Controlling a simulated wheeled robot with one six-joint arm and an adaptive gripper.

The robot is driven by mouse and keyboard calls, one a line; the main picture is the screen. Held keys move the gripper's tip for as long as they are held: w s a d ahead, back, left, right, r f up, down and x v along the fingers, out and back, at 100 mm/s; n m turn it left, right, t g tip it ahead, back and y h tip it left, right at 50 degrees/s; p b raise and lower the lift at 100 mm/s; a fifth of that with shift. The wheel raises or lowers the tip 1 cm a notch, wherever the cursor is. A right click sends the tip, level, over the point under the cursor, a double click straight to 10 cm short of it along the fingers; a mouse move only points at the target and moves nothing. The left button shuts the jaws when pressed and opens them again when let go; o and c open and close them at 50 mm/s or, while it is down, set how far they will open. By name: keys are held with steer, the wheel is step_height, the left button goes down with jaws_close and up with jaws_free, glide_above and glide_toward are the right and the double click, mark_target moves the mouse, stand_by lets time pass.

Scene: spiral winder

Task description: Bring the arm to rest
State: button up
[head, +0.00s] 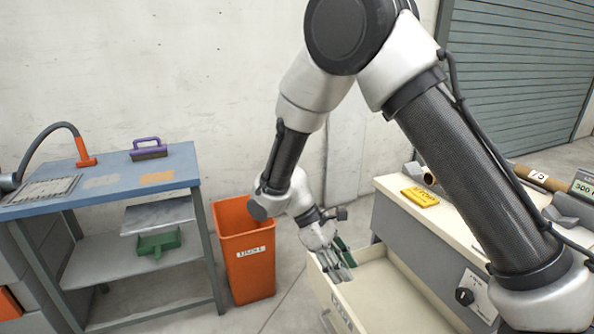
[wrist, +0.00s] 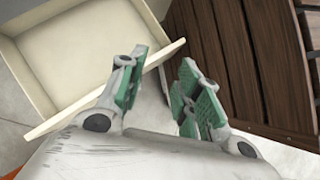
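My arm reaches across the head view, bent at the elbow and slanting down to the middle of the picture. My gripper (head: 338,259) is at the front left edge of a cream open drawer (head: 391,299). In the wrist view my gripper (wrist: 160,88) shows its two green-padded fingers spread apart, with nothing between them. The drawer's front wall (wrist: 107,95) passes behind the fingers there. I cannot tell whether a finger touches the drawer.
An orange bin (head: 245,262) stands left of the drawer. A blue-topped bench (head: 110,184) with a purple-handled brush (head: 148,149) is further left. A yellow block (head: 420,196) lies on the cream cabinet. Brown slats (wrist: 240,60) show in the wrist view.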

steer(key=s+d+r+m+t+y, duration=0.2)
steer(key=s+d+r+m, duration=0.2)
steer(key=d+r, duration=0.4)
steer(key=s+d+r+m+t+y, duration=0.2)
steer(key=s+d+r+m+t, duration=0.1)
steer(key=d+r, duration=0.6)
steer(key=s+d+r+m+t+y, duration=0.2)
steer(key=s+d+r+m, duration=0.3)
steer(key=d+r, duration=0.3)
step_height(320, 180, up, 3)
steer(key=shift+s+d+f+m+t+y, duration=0.2)
steer(key=shift+d+m+t+y, duration=0.2)
steer(key=shift+m+t, duration=0.15)
